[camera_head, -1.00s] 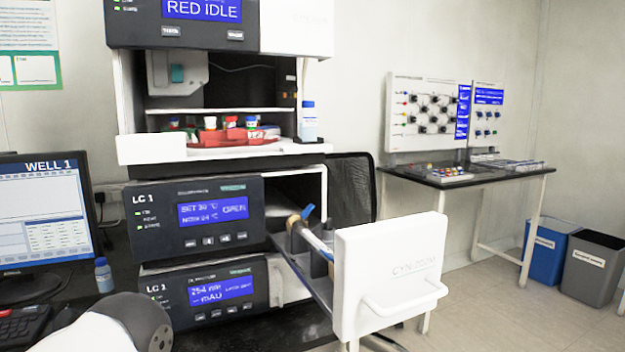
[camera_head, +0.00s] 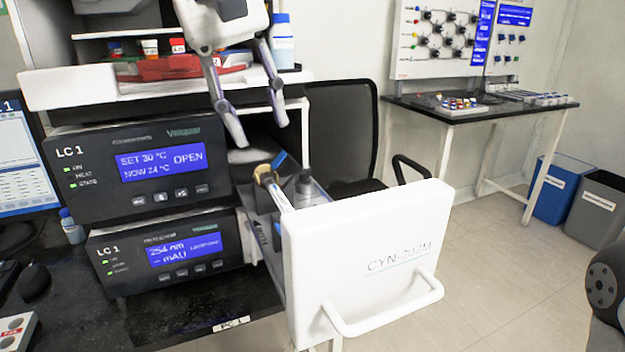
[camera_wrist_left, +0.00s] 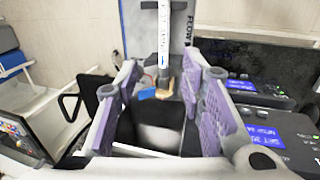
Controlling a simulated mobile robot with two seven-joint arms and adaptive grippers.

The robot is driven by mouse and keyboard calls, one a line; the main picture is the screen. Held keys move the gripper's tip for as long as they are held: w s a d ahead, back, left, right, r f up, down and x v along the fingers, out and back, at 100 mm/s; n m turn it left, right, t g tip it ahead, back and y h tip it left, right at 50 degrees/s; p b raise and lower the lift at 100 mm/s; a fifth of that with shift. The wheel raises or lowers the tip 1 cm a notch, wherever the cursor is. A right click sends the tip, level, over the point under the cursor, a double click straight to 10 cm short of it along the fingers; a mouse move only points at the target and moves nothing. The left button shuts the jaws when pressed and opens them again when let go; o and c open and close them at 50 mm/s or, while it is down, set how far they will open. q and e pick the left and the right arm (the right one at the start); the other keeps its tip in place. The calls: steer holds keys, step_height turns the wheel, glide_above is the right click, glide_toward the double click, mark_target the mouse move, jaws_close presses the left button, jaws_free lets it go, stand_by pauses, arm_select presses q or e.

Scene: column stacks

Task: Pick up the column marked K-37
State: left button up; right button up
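A column (camera_head: 281,198), a pale tube with a brass-coloured end (camera_head: 265,174), lies in the pulled-out drawer of the LC 1 oven unit. In the left wrist view the column (camera_wrist_left: 164,40) has a white label with small blue writing; I cannot read K-37 on it. A blue part (camera_wrist_left: 147,94) sits beside its brownish end. My left gripper (camera_head: 262,136) points down above the drawer, fingers spread and empty. In the left wrist view the gripper (camera_wrist_left: 160,95) has purple-grey pads standing apart, with the column beyond them. My right gripper is not in view.
The drawer's white front (camera_head: 365,255) with its handle stands out into the room. A shelf (camera_head: 160,88) with a red tray (camera_head: 165,68) of vials and a bottle (camera_head: 283,45) is close to my left gripper. A black chair (camera_head: 340,130) is behind the drawer.

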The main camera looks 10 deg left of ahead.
mark_target(282, 201)
arm_select(q)
steer(key=x, duration=1.1)
steer(key=shift+s+a+f, duration=0.1)
steer(key=shift+s, duration=0.3)
jaws_close()
